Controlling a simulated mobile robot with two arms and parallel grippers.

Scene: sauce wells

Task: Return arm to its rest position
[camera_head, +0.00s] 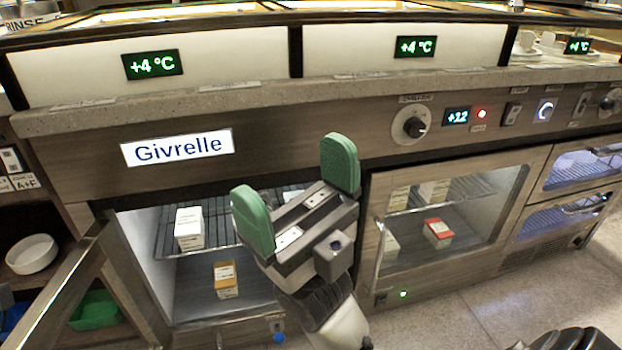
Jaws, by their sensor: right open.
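My right gripper (297,194) is in the middle of the head view, with its two green finger pads spread wide apart and nothing between them. It is in front of the counter, between the open cabinet (156,262) on the left and the glass-door cabinet on the right. Its arm comes up from the bottom of the view. My left gripper is not in view. A black part at the bottom right edge may be mine.
The left cabinet's door (62,290) stands open toward me. A white carton (189,228) is on its wire shelf and a yellow carton (225,279) below. The glass door (455,215) at right is shut. Floor (500,305) at lower right is clear.

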